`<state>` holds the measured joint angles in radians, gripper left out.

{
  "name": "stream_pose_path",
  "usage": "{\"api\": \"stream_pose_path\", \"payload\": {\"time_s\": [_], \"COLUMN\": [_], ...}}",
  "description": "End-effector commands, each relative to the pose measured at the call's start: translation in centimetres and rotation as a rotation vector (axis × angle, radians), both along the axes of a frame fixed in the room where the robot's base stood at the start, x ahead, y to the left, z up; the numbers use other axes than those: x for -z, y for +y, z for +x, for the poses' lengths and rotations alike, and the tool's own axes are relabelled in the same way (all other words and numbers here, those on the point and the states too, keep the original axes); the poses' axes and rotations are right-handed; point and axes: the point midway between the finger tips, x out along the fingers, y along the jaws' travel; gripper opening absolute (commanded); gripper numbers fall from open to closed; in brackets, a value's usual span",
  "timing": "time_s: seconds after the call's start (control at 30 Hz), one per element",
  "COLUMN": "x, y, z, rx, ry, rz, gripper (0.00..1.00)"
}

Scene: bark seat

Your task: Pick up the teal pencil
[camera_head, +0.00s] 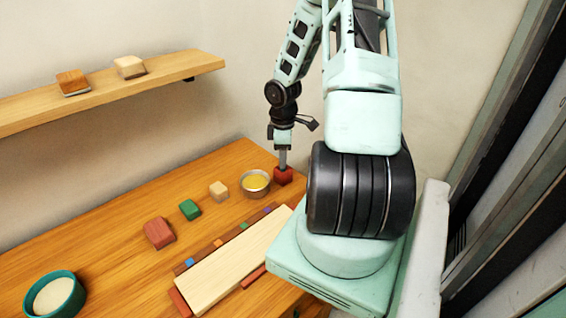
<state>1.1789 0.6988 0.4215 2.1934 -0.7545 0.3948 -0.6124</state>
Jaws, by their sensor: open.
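I cannot make out a teal pencil in the head view. My gripper (283,161) points down at the far right part of the wooden table. It is open, and its tips are just above or at a small red block (283,176). I cannot tell whether they touch it. A metal bowl with yellow contents (255,183) stands just left of that block. My own arm and base hide the right part of the table.
A long pale board (232,262) lies on the table (95,235) with small coloured pieces along its edges. A tan block (218,191), a green block (189,209), a red-brown block (159,233) and a teal bowl (54,296) stand left. A wall shelf (130,87) holds two blocks.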

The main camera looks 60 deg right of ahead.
Motion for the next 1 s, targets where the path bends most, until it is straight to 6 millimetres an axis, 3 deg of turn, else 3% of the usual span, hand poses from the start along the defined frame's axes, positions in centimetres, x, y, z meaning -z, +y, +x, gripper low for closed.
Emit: {"api": "stream_pose_path", "payload": {"time_s": [0.27,0.4,0.43,0.77,1.0], "x": [0.4,0.4,0.4,0.1,-3.5], "y": [0.0,0.0,0.0,-0.1,-0.2], "z": [0.0,0.0,0.0,0.0,0.0], "rx": [0.001,0.001,0.001,0.001,0.004], "ry": [0.0,0.0,0.0,-0.001,-0.003], "rz": [-0.001,-0.001,-0.001,-0.002,-0.006], "gripper": [0.41,0.04,0.0,0.0,0.0]}}
